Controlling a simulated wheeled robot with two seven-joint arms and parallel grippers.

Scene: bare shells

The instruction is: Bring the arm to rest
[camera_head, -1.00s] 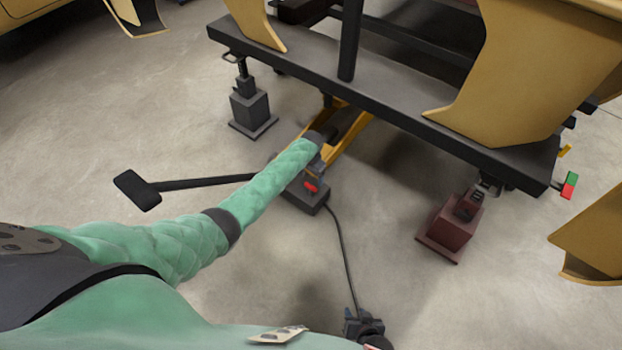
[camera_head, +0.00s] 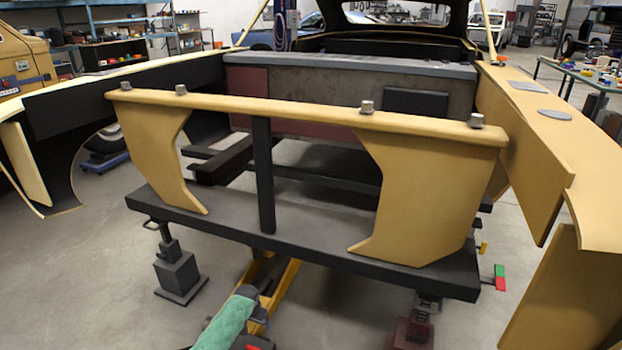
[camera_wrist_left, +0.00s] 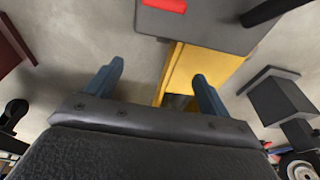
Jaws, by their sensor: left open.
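My left arm, in a green quilted sleeve (camera_head: 228,322), enters at the bottom of the head view. My left gripper (camera_head: 259,290) is low, in front of the dark crossbeam and over the yellow floor jack (camera_head: 284,294). The yellow jack frame (camera_wrist_left: 187,72) and a grey block with a red patch (camera_wrist_left: 205,22) lie beyond the fingers; contact cannot be told. My right gripper is outside both current views.
A dark crossbeam (camera_head: 330,255) with tan panels spans above my gripper. A grey stand (camera_head: 178,275) is at left, and a dark red stand (camera_head: 414,334) at right. A tan fender (camera_head: 550,300) is at far right. Open concrete floor (camera_head: 90,290) lies to the left.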

